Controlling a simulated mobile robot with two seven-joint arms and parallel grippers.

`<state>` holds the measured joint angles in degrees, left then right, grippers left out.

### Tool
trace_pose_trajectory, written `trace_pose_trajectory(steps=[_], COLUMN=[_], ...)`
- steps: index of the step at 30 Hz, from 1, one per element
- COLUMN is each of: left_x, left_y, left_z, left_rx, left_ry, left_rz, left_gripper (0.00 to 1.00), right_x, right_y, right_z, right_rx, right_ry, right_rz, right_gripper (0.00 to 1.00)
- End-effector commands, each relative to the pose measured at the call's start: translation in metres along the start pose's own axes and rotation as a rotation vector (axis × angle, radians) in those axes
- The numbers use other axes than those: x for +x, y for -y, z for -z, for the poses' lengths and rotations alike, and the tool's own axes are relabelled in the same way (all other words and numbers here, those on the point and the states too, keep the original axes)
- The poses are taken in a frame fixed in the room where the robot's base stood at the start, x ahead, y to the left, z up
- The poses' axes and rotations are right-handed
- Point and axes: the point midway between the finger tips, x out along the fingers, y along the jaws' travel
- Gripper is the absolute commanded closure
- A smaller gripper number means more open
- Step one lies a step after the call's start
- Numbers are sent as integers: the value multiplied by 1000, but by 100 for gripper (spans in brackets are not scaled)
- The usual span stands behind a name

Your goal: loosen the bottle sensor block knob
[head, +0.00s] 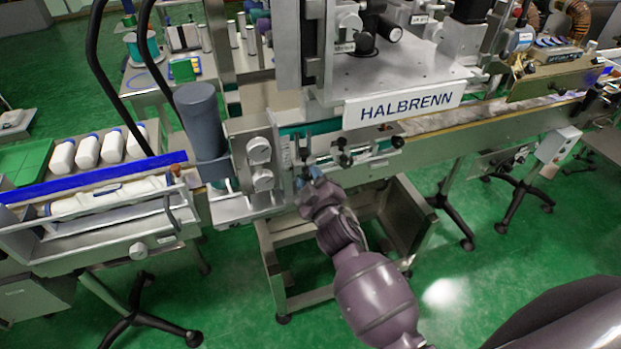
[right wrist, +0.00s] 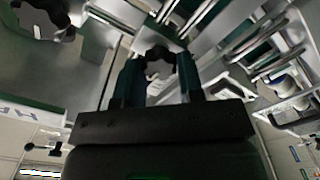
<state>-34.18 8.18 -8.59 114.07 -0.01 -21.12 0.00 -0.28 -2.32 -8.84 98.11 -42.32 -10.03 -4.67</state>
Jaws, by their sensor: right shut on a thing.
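My right gripper (head: 308,176) reaches up to the front of the labelling machine, just below the conveyor side. In the right wrist view its two fingers (right wrist: 158,80) stand on either side of a dark lobed knob (right wrist: 158,60) and are shut on it. I take this to be the bottle sensor block knob; no label on it can be read. In the head view the gripped knob is largely hidden by the gripper. My left gripper is not in view.
Other black knobs (head: 345,159) sit right of the gripper; a lobed one (right wrist: 42,18) shows at the wrist view's upper left. The HALBRENN panel (head: 405,105) is above. A steel frame (head: 405,225) stands below, around the forearm.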

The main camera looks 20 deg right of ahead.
Motion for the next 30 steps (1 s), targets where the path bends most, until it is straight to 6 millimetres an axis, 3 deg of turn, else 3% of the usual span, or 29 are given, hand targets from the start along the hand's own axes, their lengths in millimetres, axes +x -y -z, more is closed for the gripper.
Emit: trace_pose_trajectory(steps=[27, 28, 30], left_x=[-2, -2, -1], left_y=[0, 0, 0], left_z=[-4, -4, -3], left_rx=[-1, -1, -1], left_ry=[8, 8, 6], left_rz=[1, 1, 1], left_gripper=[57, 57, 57], right_x=[0, 0, 0], right_y=[1, 1, 1], right_z=[-1, -1, -1], right_rx=[3, 3, 3], right_ry=[2, 2, 2], right_rz=[1, 1, 1], right_gripper=[89, 60, 50])
